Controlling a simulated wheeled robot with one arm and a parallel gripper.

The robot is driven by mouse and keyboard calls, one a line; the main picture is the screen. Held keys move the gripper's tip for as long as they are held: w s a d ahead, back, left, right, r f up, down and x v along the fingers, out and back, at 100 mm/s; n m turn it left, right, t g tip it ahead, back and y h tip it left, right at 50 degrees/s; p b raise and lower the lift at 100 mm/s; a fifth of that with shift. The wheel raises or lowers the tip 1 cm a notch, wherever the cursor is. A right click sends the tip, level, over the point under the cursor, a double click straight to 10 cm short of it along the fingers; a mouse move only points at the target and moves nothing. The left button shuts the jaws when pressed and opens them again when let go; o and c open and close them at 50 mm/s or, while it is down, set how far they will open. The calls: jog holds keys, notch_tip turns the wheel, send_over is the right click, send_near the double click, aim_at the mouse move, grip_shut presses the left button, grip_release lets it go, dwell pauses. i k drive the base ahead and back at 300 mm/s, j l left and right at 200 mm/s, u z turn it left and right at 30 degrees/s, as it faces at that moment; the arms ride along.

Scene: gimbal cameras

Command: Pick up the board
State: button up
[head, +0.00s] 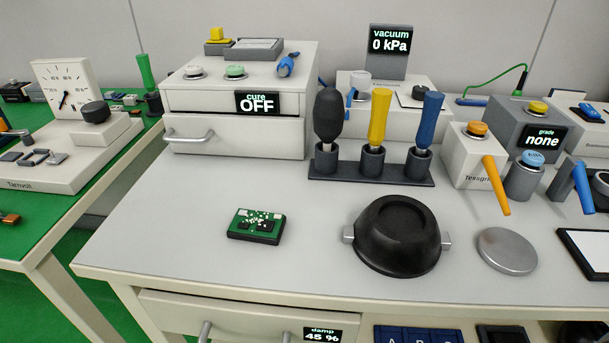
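The board (257,226) is a small green circuit board with white and black parts on a dark base. It lies flat on the grey workbench top (160,225), left of centre and near the front edge. Nothing covers it and nothing touches it from above. My gripper does not show in the head view.
A black round bowl-like holder (398,235) with side lugs stands right of the board. A metal disc (507,250) lies further right. Behind are a tool rack (370,172) and a cure box (240,100) with a drawer. The bench left of the board is clear.

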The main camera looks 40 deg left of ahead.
aim_at(268, 227)
jog(key=i+l+u, duration=0.1)
jog(key=u, duration=2.15)
jog(key=l+u, duration=0.45)
jog(key=l, duration=0.15)
